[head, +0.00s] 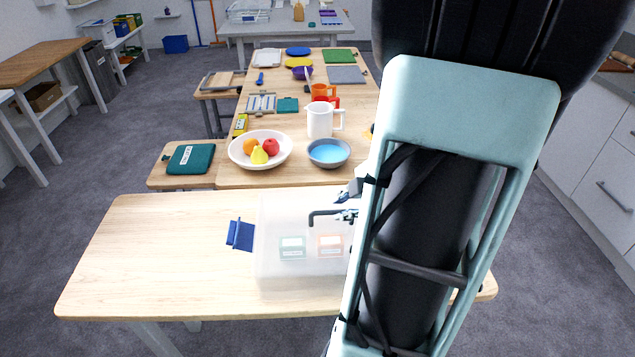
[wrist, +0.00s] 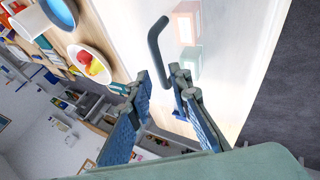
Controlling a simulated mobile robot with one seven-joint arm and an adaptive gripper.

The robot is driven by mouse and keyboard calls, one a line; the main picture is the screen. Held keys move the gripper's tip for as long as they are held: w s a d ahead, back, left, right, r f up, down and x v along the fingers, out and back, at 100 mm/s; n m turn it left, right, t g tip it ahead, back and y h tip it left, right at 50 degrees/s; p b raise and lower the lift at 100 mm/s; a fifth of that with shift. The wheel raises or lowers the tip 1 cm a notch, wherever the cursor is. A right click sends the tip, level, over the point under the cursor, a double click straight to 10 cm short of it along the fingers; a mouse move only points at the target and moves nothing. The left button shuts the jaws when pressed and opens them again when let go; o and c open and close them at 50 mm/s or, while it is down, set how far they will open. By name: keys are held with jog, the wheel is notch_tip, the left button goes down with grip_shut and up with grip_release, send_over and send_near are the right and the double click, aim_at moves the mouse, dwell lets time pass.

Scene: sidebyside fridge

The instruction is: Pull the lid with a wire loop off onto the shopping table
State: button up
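A translucent, frosted box (head: 275,265) stands on the near wooden table, its top forming a pale lid (wrist: 235,35). A dark wire loop (head: 318,213) rises from the lid; it also shows in the wrist view (wrist: 151,42). My gripper (head: 347,205) is at the loop's right end in the head view, partly hidden by my arm. In the wrist view my gripper (wrist: 160,78) is open, with one finger on each side of the loop's near end. I cannot tell whether either finger touches the loop.
Green and orange cartons (head: 292,247) (head: 330,245) show through the box. A blue block-like item (head: 240,235) sits to its left. The near table (head: 150,255) is clear further left. Behind are a fruit bowl (head: 236,160), a blue-filled bowl (head: 328,165) and a white pitcher (head: 319,120).

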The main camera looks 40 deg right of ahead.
aim_at(333, 212)
jog(key=b+x, duration=0.2)
jog(key=x, duration=0.4)
jog(key=shift+w+f, duration=0.1)
jog(key=shift+f, duration=0.05)
grip_shut()
dwell(0.3)
